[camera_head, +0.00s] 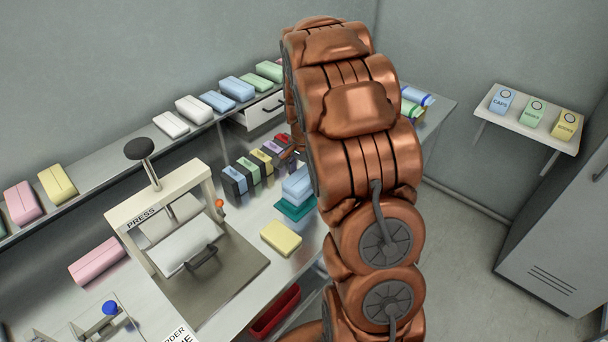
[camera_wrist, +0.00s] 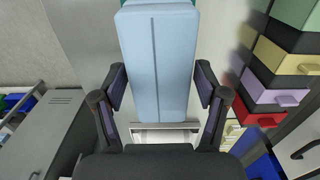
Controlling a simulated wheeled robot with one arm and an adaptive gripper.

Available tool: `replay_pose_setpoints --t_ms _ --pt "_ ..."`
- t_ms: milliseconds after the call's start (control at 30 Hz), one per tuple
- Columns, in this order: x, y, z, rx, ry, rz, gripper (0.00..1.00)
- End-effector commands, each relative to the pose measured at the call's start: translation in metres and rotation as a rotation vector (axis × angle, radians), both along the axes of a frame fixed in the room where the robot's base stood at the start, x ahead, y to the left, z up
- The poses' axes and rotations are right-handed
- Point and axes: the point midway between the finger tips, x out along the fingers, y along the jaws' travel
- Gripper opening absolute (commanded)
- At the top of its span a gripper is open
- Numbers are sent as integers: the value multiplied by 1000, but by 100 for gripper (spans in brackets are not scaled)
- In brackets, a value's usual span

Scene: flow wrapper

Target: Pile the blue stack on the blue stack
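A light blue stack (camera_head: 298,183) of flat packs stands on a teal base (camera_head: 292,209) on the bench, partly hidden by my arm in the head view. In the wrist view a light blue pack (camera_wrist: 158,62) with a lengthwise seam lies between the two fingers of my gripper (camera_wrist: 160,86). The pads flank it with narrow gaps, so my gripper looks open around it. My arm hides most of the gripper in the head view. Two more light blue packs (camera_head: 236,89) lie on the back shelf. Another blue pack (camera_head: 417,96) shows right of my arm.
A yellow pack (camera_head: 281,238) lies in front of the teal base. Dark boxes with coloured fronts (camera_head: 256,168) stand behind it. A press (camera_head: 178,238) is on the left. A red bin (camera_head: 275,312) is below the bench edge. A wall shelf (camera_head: 527,126) holds labelled boxes at right.

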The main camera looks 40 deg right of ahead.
Motion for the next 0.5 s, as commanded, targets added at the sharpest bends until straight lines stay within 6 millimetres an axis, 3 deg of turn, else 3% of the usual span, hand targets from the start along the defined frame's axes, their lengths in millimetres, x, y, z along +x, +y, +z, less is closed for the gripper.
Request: replay_pose_setpoints --t_ms 133,500 --pt "0 0 0 0 0 0 91" --pt "0 0 3 0 -1 0 91"
